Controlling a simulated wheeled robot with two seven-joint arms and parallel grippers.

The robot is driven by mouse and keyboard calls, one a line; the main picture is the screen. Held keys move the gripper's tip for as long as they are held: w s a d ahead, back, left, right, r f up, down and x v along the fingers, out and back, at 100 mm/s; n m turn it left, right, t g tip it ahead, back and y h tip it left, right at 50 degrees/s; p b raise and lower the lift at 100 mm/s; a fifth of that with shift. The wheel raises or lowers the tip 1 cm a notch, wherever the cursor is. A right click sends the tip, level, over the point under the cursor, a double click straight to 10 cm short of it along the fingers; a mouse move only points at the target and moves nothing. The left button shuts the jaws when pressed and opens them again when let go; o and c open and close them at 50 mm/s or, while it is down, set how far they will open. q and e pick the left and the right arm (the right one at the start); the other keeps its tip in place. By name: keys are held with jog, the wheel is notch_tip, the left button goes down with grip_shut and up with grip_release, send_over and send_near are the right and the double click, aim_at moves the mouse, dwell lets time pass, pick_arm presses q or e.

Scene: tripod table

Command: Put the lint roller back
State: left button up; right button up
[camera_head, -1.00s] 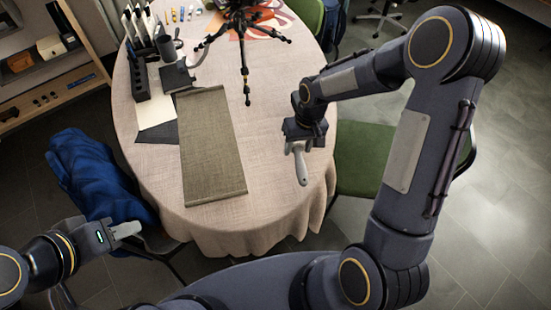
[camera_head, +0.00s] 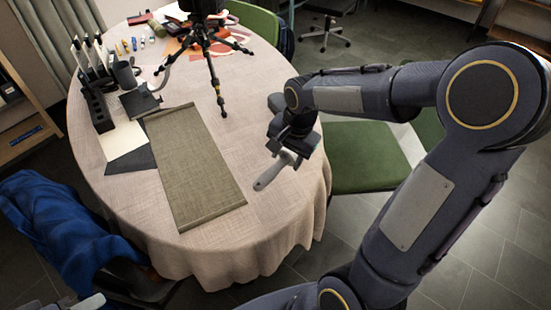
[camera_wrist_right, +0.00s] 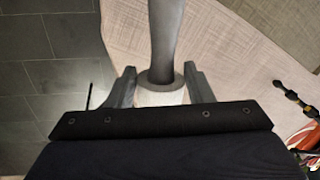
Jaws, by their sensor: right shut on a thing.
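The lint roller has a grey handle (camera_head: 272,173) that points down-left over the right side of the table in the head view. In the right wrist view, the dark handle (camera_wrist_right: 165,38) runs away from me, and the pale roller part (camera_wrist_right: 160,97) sits between the fingers. My right gripper (camera_head: 290,155) is shut on it; its fingers (camera_wrist_right: 158,82) flank the roller end in the wrist view. The jaws partly hide the roller. My left gripper (camera_head: 88,303) barely shows at the bottom left edge, too cut off to judge.
The oval table (camera_head: 270,215) has a pink cloth, with a green-brown runner (camera_head: 192,170) left of the roller. A black tripod (camera_head: 210,55) stands behind. A black slotted rack (camera_head: 96,108) is at left. A green chair (camera_head: 365,157) stands right of the table. Cloth beside the runner is clear.

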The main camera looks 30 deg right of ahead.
jog(key=w+f, duration=0.2)
jog(key=w, duration=0.1)
jog(key=w+f, duration=0.3)
jog(key=w+d+f, duration=0.1)
jog(key=w+f, duration=0.1)
jog(key=w, duration=0.1)
jog(key=shift+w+f, duration=0.15)
jog(key=shift+f, duration=0.25)
notch_tip(320, 180, down, 3)
jog(key=shift+w+f, duration=0.15)
jog(key=shift+f, duration=0.15)
jog(key=o, duration=1)
jog(key=shift+o, duration=0.2)
